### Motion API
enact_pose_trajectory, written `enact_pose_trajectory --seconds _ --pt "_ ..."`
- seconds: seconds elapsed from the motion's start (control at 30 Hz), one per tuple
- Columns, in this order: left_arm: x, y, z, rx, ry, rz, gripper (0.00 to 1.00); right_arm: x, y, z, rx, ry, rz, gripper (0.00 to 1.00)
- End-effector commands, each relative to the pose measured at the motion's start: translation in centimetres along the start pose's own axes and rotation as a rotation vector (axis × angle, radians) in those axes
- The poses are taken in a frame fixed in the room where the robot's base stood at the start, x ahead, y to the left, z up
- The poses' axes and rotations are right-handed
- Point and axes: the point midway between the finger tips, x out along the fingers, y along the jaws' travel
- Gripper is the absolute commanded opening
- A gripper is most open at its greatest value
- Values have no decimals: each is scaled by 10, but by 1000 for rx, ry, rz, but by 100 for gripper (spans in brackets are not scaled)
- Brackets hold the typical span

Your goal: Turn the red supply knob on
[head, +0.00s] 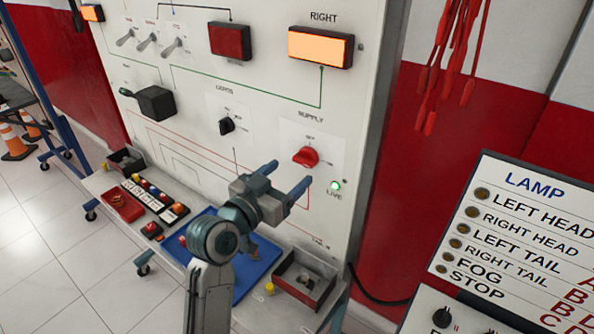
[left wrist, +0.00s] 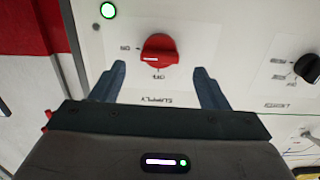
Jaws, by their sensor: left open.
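The red supply knob (head: 306,157) is on the upright white panel (head: 375,60), under the word SUPPLY. It also shows in the left wrist view (left wrist: 158,47), upside down, with OFF printed below it and ON at its left. Its bar looks roughly sideways, toward the ON side, with a white mark near its lower edge. The LIVE lamp (head: 335,185) beside it glows green. My left gripper (head: 288,177) is open and empty in front of the panel, just below the knob in the head view. In the left wrist view its fingertips (left wrist: 159,70) flank the knob's near side, apart from it.
A black lights knob (head: 227,125) is left of the supply knob. The orange RIGHT lamp (head: 320,47) is lit above. A blue tray (head: 262,265) and a small open box (head: 305,277) lie below. Red leads (head: 447,60) hang at the right.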

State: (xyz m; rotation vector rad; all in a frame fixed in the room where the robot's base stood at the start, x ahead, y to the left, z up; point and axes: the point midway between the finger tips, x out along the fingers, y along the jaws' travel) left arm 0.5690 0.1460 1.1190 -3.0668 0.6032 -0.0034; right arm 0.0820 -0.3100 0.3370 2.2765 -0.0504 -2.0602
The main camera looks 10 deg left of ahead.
Motion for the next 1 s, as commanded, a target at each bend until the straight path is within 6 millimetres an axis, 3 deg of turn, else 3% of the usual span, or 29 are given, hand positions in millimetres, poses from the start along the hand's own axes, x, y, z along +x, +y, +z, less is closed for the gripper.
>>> enact_pose_trajectory --seconds 0.1,0.3,0.87,0.97,1.0 --pt "-25 0 3 5 -1 -1 68 9 0 1 -1 -2 1 73" --pt "-50 0 2 3 -2 0 68 13 1 -2 -1 0 2 73" --pt "-56 0 1 -1 -4 0 68 13 2 -2 -1 2 3 73" --pt "-60 0 18 -6 -55 -7 68 13 2 -2 -1 1 3 73" --pt "-64 0 32 -11 -99 -13 68 13 2 -2 -1 1 3 73"
